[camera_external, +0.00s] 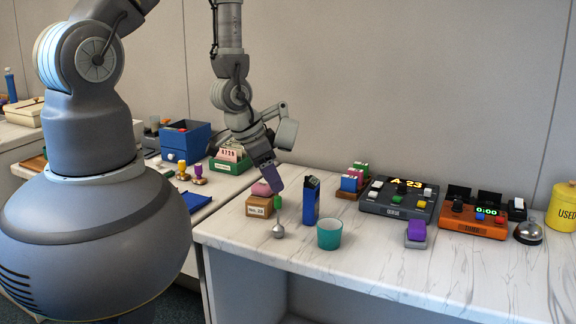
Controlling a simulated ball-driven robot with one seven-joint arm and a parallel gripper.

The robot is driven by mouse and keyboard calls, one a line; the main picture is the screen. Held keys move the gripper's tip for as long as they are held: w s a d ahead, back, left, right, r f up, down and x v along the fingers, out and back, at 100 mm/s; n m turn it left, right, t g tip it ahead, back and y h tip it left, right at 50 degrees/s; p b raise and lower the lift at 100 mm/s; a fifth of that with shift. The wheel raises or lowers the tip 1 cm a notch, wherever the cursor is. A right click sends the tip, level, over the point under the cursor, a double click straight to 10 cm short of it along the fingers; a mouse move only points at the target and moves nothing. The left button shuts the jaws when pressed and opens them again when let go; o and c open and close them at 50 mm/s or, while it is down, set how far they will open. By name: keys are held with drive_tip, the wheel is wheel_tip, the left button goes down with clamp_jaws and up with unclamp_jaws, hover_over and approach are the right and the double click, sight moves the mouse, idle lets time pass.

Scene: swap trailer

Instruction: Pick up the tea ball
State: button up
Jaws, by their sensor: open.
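A small silver ball, which looks like the tea ball (278,231), rests on the marble counter (375,267) near its front edge. A small green piece (278,202) shows just above it; I cannot tell whether it belongs to the ball. My gripper (276,188) points down over the left end of the counter, above the ball and the green piece. It is open, and the ball is clear below it. The fingers are small here, and the space between them is hard to see.
A tan box (258,207) with a pink top (262,188) stands left of the ball. A tall blue holder (311,201) and a teal cup (329,234) stand close on the right. A purple-topped block (416,231) and control boxes (398,198) are farther right.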

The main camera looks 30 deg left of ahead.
sight(280, 207)
drive_tip(key=shift+s+f, duration=0.35)
drive_tip(key=shift+s, duration=0.45)
drive_tip(key=b+x, duration=0.2)
drive_tip(key=x, duration=0.6)
clamp_jaws()
